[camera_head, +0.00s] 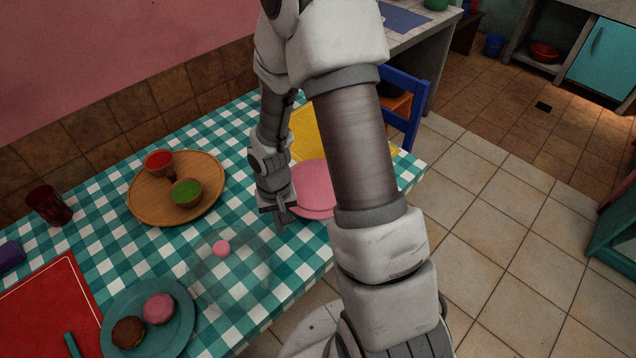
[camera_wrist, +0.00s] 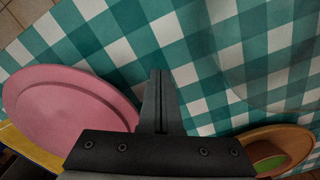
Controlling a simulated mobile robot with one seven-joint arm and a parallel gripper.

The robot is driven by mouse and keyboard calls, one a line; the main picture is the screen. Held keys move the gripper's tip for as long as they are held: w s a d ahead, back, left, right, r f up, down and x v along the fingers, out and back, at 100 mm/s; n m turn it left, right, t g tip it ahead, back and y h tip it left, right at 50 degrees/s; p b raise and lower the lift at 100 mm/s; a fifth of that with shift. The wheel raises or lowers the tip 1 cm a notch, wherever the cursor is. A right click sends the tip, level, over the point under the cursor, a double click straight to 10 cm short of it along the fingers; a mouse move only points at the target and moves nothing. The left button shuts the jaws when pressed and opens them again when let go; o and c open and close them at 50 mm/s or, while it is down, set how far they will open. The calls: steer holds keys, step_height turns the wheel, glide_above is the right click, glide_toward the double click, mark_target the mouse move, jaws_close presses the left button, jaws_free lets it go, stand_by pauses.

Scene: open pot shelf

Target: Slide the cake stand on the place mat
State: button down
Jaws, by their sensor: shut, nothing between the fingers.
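The pink round cake stand (camera_head: 312,186) is on the checked tablecloth, partly hidden behind my arm in the head view. It also shows at the left of the wrist view (camera_wrist: 65,108). The yellow place mat (camera_head: 304,128) lies just beyond it, and the stand's far edge overlaps the mat in the picture. A yellow strip of the mat shows below the stand in the wrist view (camera_wrist: 32,150). My gripper (camera_head: 281,219) is low beside the stand's left side, fingers together and empty, pointing down (camera_wrist: 159,85). I cannot tell whether the fingers touch the stand.
A clear glass dome with a pink knob (camera_head: 221,248) stands left of my gripper. A teal plate with cakes (camera_head: 125,297), a red mat (camera_head: 40,300) and a dark red glass (camera_head: 48,205) are farther left.

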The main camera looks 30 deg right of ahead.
mark_target(306, 196)
steer(key=shift+w+d+p, duration=0.2)
steer(key=shift+w+d, duration=0.1)
steer(key=shift+d, duration=0.4)
steer(key=shift+w+d+p, duration=0.15)
steer(key=shift+w+d, duration=0.15)
steer(key=shift+d, duration=0.4)
steer(key=shift+w+d+p, duration=0.15)
steer(key=shift+w+d, duration=0.15)
steer(key=shift+d, duration=0.4)
steer(key=shift+w+d+p, duration=0.15)
steer(key=shift+w+d, duration=0.15)
steer(key=shift+d, duration=0.5)
steer(key=shift+w+d, duration=0.3)
steer(key=shift+d, duration=0.35)
steer(key=shift+w+d, duration=0.3)
steer(key=shift+d, duration=0.4)
